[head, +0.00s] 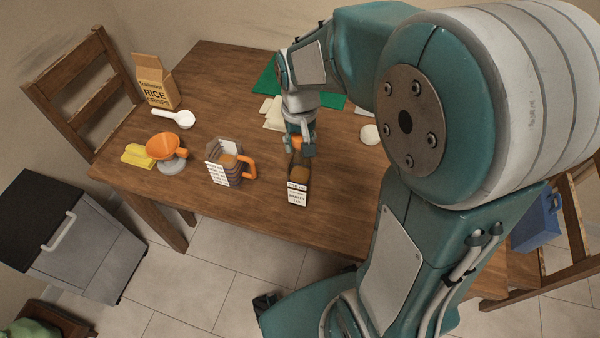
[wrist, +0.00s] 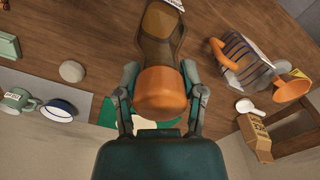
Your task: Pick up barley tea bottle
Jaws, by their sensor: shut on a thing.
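The barley tea bottle (head: 299,180) is brown with a white label and an orange cap, and it is near the front edge of the wooden table. In the wrist view the bottle (wrist: 158,38) extends away from me, its orange cap (wrist: 161,92) between the fingers. My gripper (head: 300,148) is above the bottle and shut on its cap end. In the wrist view the two fingers of my gripper (wrist: 162,98) lie on either side of the cap. Whether the bottle's base touches the table is hard to tell.
A jug with an orange handle (head: 222,166) stands left of the bottle. Further left are an orange funnel (head: 166,146), a yellow packet (head: 138,156), a white scoop (head: 180,118) and a rice box (head: 155,84). A green mat (head: 265,80) lies behind my gripper.

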